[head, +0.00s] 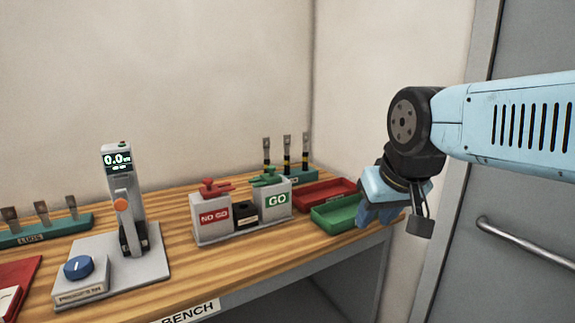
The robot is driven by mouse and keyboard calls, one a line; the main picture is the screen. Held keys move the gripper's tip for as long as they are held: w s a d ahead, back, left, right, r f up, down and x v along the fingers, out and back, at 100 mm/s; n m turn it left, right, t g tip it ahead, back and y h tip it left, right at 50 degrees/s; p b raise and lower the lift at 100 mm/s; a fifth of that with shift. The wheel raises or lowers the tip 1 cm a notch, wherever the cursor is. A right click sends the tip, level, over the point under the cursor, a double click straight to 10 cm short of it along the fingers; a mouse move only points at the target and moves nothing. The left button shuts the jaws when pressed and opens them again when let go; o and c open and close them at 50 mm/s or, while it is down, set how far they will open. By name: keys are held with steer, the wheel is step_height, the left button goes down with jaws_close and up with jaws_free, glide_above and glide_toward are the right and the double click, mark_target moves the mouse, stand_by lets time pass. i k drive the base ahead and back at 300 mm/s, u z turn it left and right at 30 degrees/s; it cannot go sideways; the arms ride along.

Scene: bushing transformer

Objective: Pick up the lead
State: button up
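Three upright pieces with grey flat tops, black bodies and yellow bands stand in a teal rack (294,181) at the back right of the bench. They look like leads; the left one (267,152), middle one (287,152) and right one (305,150) stand apart. I cannot tell which one the task means. The rack's label is too small to read, and the GO box partly hides its base. My gripper (364,222) has blue fingers and hangs by the bench's right end, right of the rack. Its fingers overlap in this view, and nothing clearly shows between them.
A red tray (327,188) and a green tray (338,222) lie between rack and gripper. The NO GO box (213,216) and GO box (277,199) stand mid-bench. A gauge stand (128,200) and teal lug rack (60,229) are left. A grey door (520,210) is right.

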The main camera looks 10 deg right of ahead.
mark_target(286, 145)
steer(key=i, duration=0.85)
steer(key=u, duration=0.05)
